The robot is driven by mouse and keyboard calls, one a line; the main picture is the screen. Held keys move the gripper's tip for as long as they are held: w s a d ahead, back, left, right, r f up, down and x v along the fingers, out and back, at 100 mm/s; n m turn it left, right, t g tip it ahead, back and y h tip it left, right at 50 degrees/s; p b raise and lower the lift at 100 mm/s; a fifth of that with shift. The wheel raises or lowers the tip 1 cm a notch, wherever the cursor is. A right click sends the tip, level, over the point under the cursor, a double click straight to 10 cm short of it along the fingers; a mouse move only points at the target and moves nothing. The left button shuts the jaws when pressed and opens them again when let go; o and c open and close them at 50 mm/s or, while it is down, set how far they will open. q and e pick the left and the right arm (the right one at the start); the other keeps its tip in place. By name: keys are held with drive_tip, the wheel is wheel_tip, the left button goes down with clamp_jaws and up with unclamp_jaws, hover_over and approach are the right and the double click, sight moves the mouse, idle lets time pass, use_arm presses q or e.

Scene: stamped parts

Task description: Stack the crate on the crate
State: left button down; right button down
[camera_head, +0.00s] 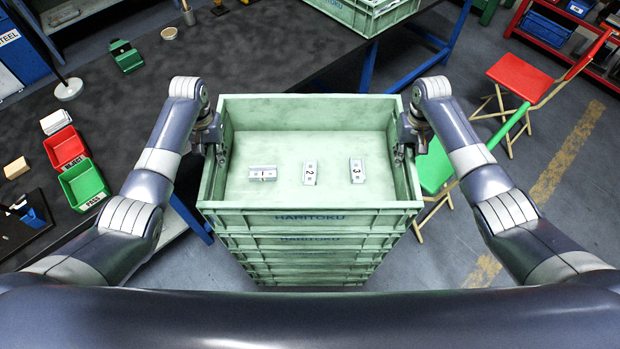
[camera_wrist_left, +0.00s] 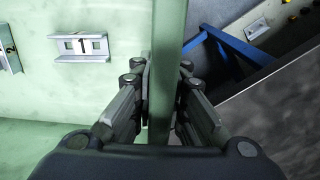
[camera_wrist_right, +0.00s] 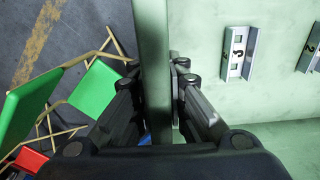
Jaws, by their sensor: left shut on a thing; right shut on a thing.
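A pale green crate (camera_head: 310,218) is between my arms in the head view, level and open at the top. Three small metal parts marked 1 (camera_head: 262,174), 2 (camera_head: 310,173) and 3 (camera_head: 357,171) lie on its floor. My left gripper (camera_wrist_left: 160,78) is shut on its left wall, and my right gripper (camera_wrist_right: 157,75) is shut on its right wall. Below it stand several like crates (camera_head: 300,254) in a stack, only their fronts showing. I cannot tell whether the held crate touches the top one of the stack.
A dark table (camera_head: 265,50) lies behind and left, with a red bin (camera_head: 66,147), a green bin (camera_head: 84,185) and another green crate (camera_head: 365,14) at its far edge. A red chair (camera_head: 520,76) and a green seat (camera_head: 433,165) stand right.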

use_arm(q)
drive_tip(key=shift+w+a+f, duration=0.1)
drive_tip(key=shift+f, duration=0.1)
use_arm(e)
drive_tip(key=shift+w+d+f, duration=0.1)
drive_tip(key=shift+w+f, duration=0.05)
drive_tip(key=shift+f, duration=0.1)
use_arm(q)
drive_tip(key=c, duration=1.8)
unclamp_jaws()
use_arm(e)
drive_tip(key=c, duration=1.8)
unclamp_jaws()
use_arm(q)
drive_tip(key=shift+o, duration=1)
use_arm(e)
drive_tip(key=shift+o, duration=1)
use_arm(q)
drive_tip(key=shift+s, duration=0.25)
use_arm(e)
drive_tip(key=shift+s+r, duration=0.1)
drive_tip(key=shift+s, duration=0.15)
